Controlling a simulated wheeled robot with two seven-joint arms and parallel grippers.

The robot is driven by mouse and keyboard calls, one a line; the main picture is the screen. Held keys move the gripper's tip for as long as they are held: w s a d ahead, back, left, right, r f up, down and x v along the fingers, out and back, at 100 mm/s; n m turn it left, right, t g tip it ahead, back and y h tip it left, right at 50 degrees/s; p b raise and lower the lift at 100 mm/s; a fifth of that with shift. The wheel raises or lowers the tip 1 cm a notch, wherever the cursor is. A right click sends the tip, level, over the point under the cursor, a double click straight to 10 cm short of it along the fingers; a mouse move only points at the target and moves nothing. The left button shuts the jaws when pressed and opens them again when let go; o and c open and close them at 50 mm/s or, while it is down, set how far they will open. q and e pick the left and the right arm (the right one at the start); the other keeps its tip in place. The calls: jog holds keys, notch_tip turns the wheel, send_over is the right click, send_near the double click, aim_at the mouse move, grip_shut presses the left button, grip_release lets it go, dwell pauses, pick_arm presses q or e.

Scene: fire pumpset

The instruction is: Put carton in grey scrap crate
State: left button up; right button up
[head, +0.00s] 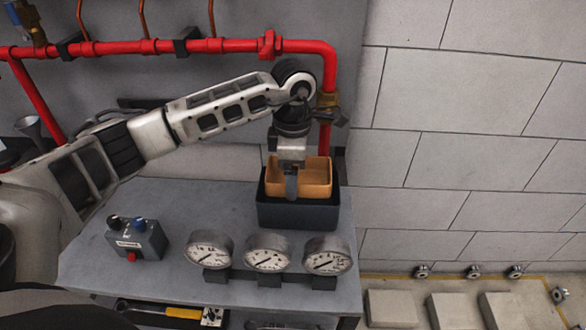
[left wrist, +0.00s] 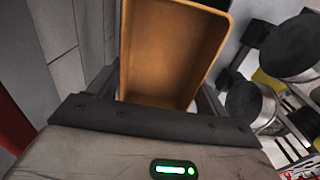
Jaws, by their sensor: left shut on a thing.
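The carton (head: 317,177) is an open-topped orange-brown box. It sits in or just over the dark grey crate (head: 297,216), which stands at the back right of the grey bench. My left gripper (head: 291,185) reaches down from above and is shut on the carton's near side. In the left wrist view the carton (left wrist: 168,50) fills the space ahead of the gripper (left wrist: 155,105), its inside empty. The carton's base is hidden, so I cannot tell if it touches the crate floor. My right gripper is not in view.
Three round gauges (head: 267,253) stand along the bench front. A grey control box (head: 136,240) with a red button is at the left. A red pipe (head: 180,47) runs behind and comes down near the crate. A block wall (head: 470,150) is at the right.

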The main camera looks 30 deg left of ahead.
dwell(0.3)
pick_arm(q)
jog(key=o, duration=1.2)
jog(key=shift+c, duration=0.2)
notch_tip(320, 180, up, 16)
